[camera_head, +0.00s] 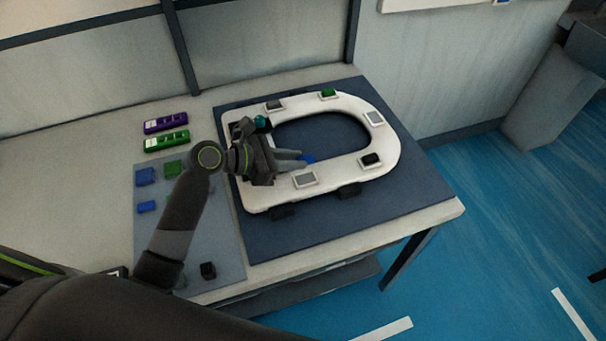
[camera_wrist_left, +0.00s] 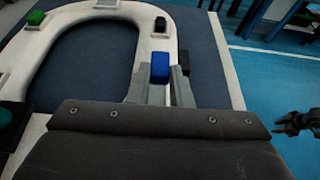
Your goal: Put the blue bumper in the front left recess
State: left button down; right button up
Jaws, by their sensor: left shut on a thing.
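My left gripper (camera_head: 292,160) is over the white toilet seat (camera_head: 389,145), its fingers shut on a small blue bumper (camera_head: 308,158). In the left wrist view the blue bumper (camera_wrist_left: 160,67) sits between the fingertips, above the seat's near side. An empty-looking recess with a grey floor (camera_head: 305,180) is on the near side of the seat, just below the fingers in the head view. Another grey one (camera_head: 373,118) is at the far right. I cannot tell whether the bumper touches the seat. My right gripper (camera_wrist_left: 297,122) shows at the right edge of the left wrist view; its jaws are unclear.
A black bumper (camera_head: 371,159) and a green bumper (camera_head: 328,93) sit on the seat. The seat lies on a dark blue mat (camera_head: 420,190). A grey mat (camera_head: 222,245) holds blue blocks (camera_head: 146,177), a green block (camera_head: 173,168) and a black block (camera_head: 208,270). Purple (camera_head: 165,122) and green (camera_head: 166,141) cases lie behind.

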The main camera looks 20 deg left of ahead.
aim_at(289, 184)
pick_arm(q)
notch_tip(289, 184, down, 2)
jog(key=shift+s+a+f, duration=0.1)
jog(key=shift+f, duration=0.05)
notch_tip(289, 184, down, 3)
jog(key=shift+f, duration=0.45)
jog(key=shift+f, duration=0.1)
jog(key=c, duration=1.4)
grip_release()
jog(key=shift+o, duration=0.5)
jog(key=shift+a+r, duration=0.35)
jog(key=shift+a, duration=0.1)
jog(key=v, duration=0.4)
jog(key=b+v, duration=0.1)
jog(key=v, duration=0.3)
jog(key=shift+s+a, duration=0.2)
jog(key=shift+s, duration=0.2)
jog(key=shift+v, duration=1.15)
